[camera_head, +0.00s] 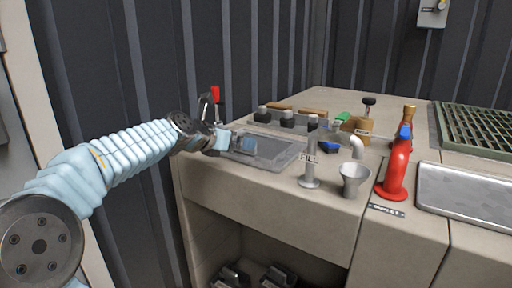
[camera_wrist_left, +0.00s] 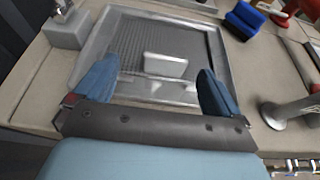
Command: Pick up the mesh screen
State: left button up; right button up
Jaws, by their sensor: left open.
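The mesh screen (camera_wrist_left: 195,48) is a grey ribbed panel in a pale metal frame, lying flat on the counter. In the head view the screen (camera_head: 270,154) is near the counter's left end, partly covered by my left gripper (camera_head: 232,144). A small pale block, perhaps a handle (camera_wrist_left: 165,66), stands up from the screen in the left wrist view. My left gripper (camera_wrist_left: 156,88) is open over the near part of the screen, its two blue fingers apart, with the block ahead between them. Contact cannot be told. My right gripper is not in view.
A metal FILL post (camera_head: 310,170), a funnel (camera_head: 354,180) and a red outlet pipe (camera_head: 397,170) stand right of the screen. A red-handled lever (camera_head: 215,95) and black knobs (camera_head: 287,118) stand behind. A blue block (camera_wrist_left: 244,18) lies right of the screen.

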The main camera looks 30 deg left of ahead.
pick_arm(q)
jog(key=x, duration=0.6)
jog(key=shift+d, duration=0.4)
jog(key=shift+c, duration=0.3)
jog(key=c, duration=1.2)
